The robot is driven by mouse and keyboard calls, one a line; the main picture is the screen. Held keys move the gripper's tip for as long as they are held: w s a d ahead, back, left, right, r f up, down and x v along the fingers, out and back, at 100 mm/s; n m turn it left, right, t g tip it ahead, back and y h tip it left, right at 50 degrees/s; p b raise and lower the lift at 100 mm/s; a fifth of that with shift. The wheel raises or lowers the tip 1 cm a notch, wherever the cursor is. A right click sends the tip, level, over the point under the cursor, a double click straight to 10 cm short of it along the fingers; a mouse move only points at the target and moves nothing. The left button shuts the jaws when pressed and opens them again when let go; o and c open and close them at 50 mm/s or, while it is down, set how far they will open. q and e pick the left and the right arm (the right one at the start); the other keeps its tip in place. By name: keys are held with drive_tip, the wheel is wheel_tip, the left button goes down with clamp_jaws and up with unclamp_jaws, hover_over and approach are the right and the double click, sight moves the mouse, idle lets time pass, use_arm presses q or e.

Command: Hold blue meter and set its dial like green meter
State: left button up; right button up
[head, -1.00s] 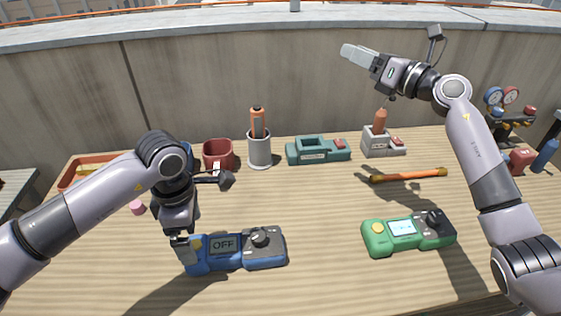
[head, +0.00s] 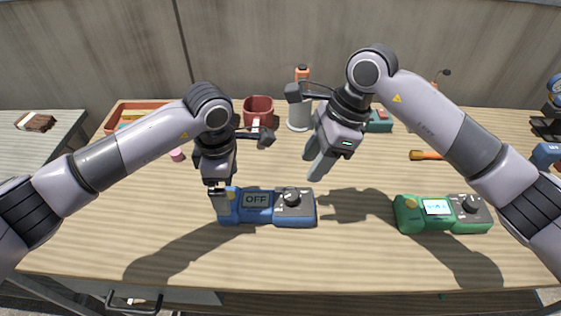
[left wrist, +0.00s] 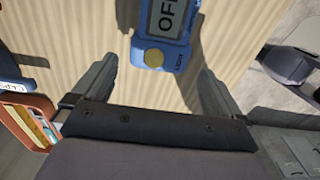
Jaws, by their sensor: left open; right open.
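My left gripper (head: 221,206) is open at the meter's left end, pointing down. My right gripper (head: 318,164) is open and empty, above and behind the blue meter's right end.
An orange-handled tool (head: 428,155) lies behind the green meter. The table between the two meters is clear.

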sight(292, 193)
use_arm(q)
wheel_tip(292, 193, down, 7)
drive_tip(key=shift+r, duration=0.2)
drive_tip(key=c, duration=1)
use_arm(e)
drive_tip(key=shift+o, duration=1.7)
use_arm(q)
drive_tip(key=shift+r, duration=0.1)
use_arm(e)
drive_tip(key=a+f+n+g, duration=0.1)
drive_tip(key=f+n, duration=0.1)
drive_tip(key=f, duration=0.1)
drive_tip(key=a+f+n+g, duration=0.1)
drive_tip(key=f+n, duration=0.2)
drive_tip(key=a+f+n, duration=0.1)
drive_tip(key=f+n, duration=0.1)
drive_tip(key=shift+w+a+f+g+h, duration=0.2)
drive_tip(key=shift+f+g+h, duration=0.1)
drive_tip(key=shift+f+g, duration=0.1)
drive_tip(key=c, duration=1)
